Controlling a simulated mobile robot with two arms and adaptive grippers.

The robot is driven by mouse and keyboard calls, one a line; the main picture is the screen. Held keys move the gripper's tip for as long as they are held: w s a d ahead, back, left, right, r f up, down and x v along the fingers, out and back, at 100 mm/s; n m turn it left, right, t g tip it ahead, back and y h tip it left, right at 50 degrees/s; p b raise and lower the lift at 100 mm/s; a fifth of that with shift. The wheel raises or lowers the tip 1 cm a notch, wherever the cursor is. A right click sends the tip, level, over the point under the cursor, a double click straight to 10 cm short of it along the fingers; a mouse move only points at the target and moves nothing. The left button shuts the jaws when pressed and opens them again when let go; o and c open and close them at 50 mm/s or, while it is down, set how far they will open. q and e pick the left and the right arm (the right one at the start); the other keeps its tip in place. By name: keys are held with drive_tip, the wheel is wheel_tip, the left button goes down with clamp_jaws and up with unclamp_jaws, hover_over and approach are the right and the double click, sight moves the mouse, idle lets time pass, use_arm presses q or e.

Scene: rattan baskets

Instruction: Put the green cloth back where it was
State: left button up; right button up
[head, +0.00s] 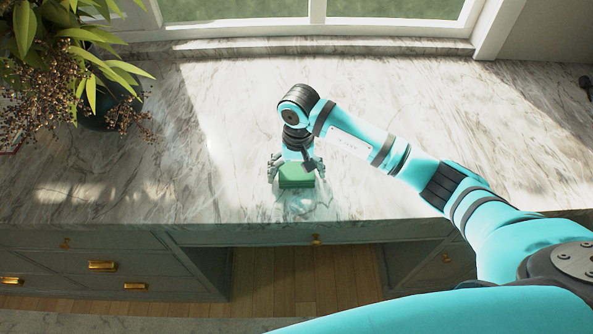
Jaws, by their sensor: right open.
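The green cloth (296,175) looks like a small folded block and lies on the marble counter (185,165), near its front edge. My right gripper (296,167) points down over the cloth, with its fingers apart on the left and right sides of it. The gripper is open. Whether the fingers touch the cloth cannot be told. The wrist hides the far side of the cloth. My left gripper is out of view. No basket shows in this view.
A dark vase (107,105) with leaves and dried berries stands at the back left. A small dark object (586,86) lies at the right edge. Drawers with brass handles (102,266) are below the counter's front edge. The counter left and right of the cloth is clear.

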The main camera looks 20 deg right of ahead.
sight(297, 171)
drive_tip(key=shift+r, duration=0.3)
wheel_tip(297, 171, up, 12)
drive_tip(key=b, duration=0.4)
drive_tip(key=shift+d+f, duration=0.15)
drive_tip(key=shift+s, duration=0.1)
